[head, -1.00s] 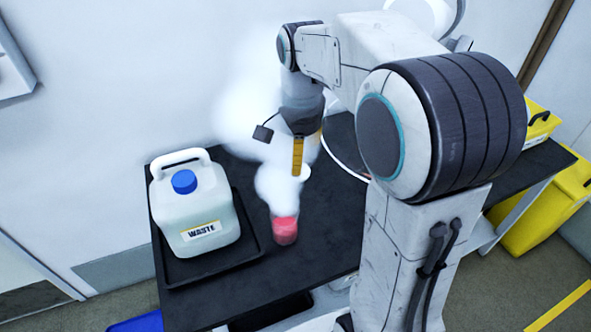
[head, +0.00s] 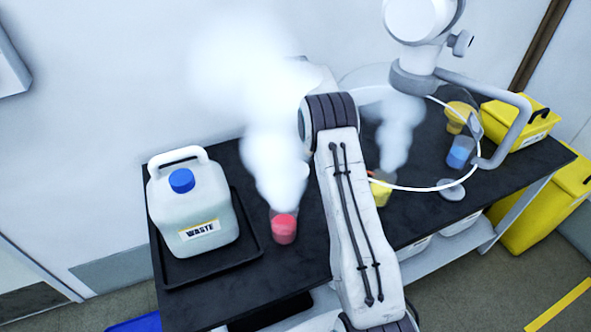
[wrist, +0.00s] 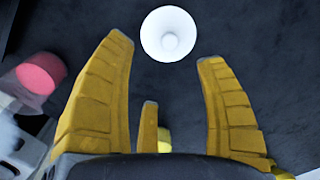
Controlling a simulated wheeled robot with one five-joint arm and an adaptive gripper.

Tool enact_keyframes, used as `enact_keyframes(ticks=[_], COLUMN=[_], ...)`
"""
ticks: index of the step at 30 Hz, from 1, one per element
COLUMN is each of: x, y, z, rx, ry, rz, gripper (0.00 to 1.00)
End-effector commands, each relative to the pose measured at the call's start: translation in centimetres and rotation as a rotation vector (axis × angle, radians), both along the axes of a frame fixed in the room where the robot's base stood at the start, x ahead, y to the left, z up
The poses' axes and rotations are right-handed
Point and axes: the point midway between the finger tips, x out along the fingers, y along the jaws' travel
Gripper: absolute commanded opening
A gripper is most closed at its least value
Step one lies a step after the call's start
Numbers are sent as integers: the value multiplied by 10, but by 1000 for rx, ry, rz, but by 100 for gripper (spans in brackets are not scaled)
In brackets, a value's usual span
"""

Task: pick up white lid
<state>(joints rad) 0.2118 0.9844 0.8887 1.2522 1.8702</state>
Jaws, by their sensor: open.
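The white lid (wrist: 169,34) is round with a small central knob and lies on the dark tabletop in the wrist view. My gripper (wrist: 162,72) is open and empty, its yellow fingers spread below the lid in that picture. The lid shows beyond the gap between the two long fingertips; I cannot tell how high the fingers are above the table. In the head view my arm and the vapor hide the gripper, and I cannot clearly make out this lid there.
A pink-liquid beaker (head: 283,228) gives off vapor beside the waste jug (head: 193,205) on its black tray (head: 252,234). A blue beaker (head: 461,152), a pale disc (head: 452,190) and a yellow bin (head: 518,122) are at right.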

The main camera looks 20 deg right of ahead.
Motion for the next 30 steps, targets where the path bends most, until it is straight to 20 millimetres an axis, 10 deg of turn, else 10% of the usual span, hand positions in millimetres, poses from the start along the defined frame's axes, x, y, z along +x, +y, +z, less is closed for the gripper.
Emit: enact_keyframes(ticks=[30], x=[7], y=[-5], z=[-95], rx=[5], ry=[17], rz=[-121], gripper=[66])
